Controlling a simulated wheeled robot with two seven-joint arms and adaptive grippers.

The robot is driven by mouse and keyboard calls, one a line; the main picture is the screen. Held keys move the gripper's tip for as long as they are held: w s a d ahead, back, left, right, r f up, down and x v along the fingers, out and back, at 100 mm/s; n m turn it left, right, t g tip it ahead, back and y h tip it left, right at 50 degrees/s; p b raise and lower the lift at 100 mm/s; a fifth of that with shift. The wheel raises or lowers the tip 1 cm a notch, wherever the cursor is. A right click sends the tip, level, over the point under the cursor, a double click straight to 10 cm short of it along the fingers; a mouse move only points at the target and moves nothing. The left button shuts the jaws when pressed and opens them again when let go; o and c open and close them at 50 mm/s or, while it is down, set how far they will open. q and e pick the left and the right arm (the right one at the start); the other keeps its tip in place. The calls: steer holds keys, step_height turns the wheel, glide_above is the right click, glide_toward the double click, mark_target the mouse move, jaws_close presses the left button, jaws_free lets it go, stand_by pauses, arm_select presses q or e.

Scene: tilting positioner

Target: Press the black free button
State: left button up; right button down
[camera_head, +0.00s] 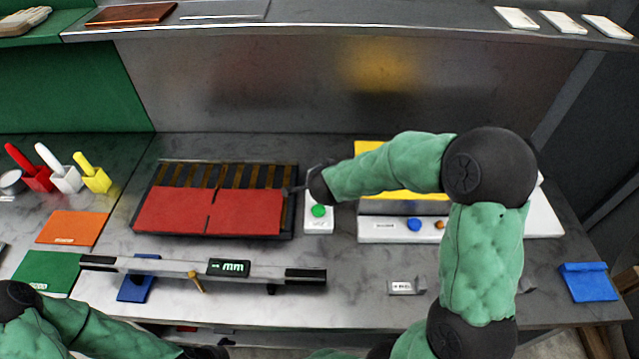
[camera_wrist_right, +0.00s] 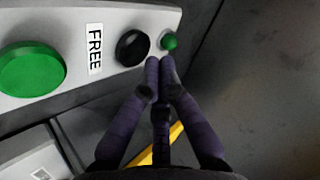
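The black button (camera_wrist_right: 133,47) sits beside the "FREE" label (camera_wrist_right: 95,48) on a light-grey control box in the right wrist view. A small green knob or lamp (camera_wrist_right: 169,41) is to its right and a large green button (camera_wrist_right: 30,68) to its left. My right gripper's fingertips (camera_wrist_right: 160,65) are together and empty, just below and between the black button and small green part; contact cannot be told. In the head view the control box (camera_head: 318,228) shows its green button (camera_head: 319,211); my right wrist hides the black button. My left gripper (camera_head: 207,352) is mostly cut off at the bottom edge.
A dark slatted fixture with red plates (camera_head: 245,211) stands left of the box. A white unit with a blue button (camera_head: 414,224) stands right, partly behind my right arm. A long measuring bar marked "mm" (camera_head: 170,266) lies in front. A shelf (camera_head: 380,27) runs above.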

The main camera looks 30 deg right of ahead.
step_height(320, 180, up, 5)
steer(key=p, duration=0.5)
steer(key=shift+p, duration=0.4)
steer(key=shift+f, duration=0.1)
stand_by(0.7)
